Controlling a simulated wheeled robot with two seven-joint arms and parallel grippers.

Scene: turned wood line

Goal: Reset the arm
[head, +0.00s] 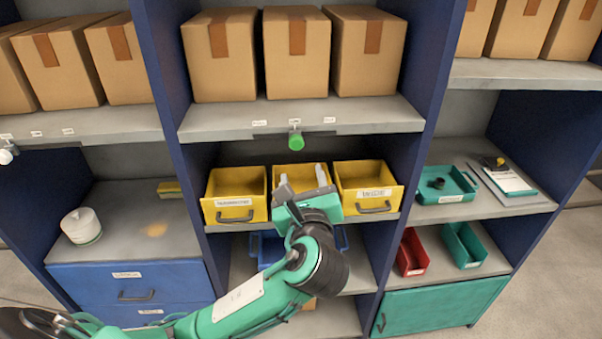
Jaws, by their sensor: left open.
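My left arm (240,303) is green with black joints and reaches in from the lower left to the middle shelf bay. My left gripper (303,182) is open, its two pale fingers pointing up and apart in front of the middle yellow bin (290,171). No object shows between the fingers. The gripper and wrist hide much of that bin, and I cannot tell whether they touch it. My right gripper is not in view.
Yellow bins stand left (235,190) and right (368,183) of the gripper. A shelf (370,118) with cardboard boxes (297,60) is above. A green knob (295,141) hangs below its edge. A blue bin (268,246) is partly hidden behind my arm. Blue uprights (418,110) flank the bay.

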